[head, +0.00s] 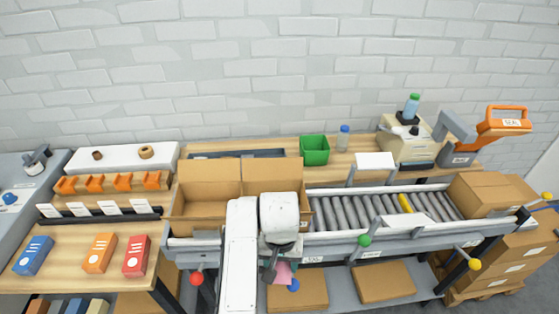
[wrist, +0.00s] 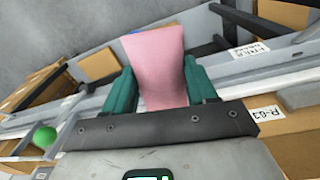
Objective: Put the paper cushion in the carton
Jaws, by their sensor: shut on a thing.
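The pink paper cushion (head: 284,273) is held in my gripper (head: 276,268), hanging below it in front of the conveyor's near side. In the wrist view, the paper cushion (wrist: 160,62) stands between the two teal fingers of my gripper (wrist: 161,80), which press on its sides. The open carton (head: 197,209) sits on the left end of the conveyor, its flaps up at the back. My arm hides part of its front and right side. The cushion is outside the carton, nearer the camera in the head view.
A roller conveyor (head: 350,212) runs right to a closed box (head: 483,194). A green bin (head: 314,150), bottles and a tape machine (head: 408,145) stand behind. Flat cartons (head: 385,282) lie on the lower shelf. Coloured packs (head: 100,252) lie on the left table.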

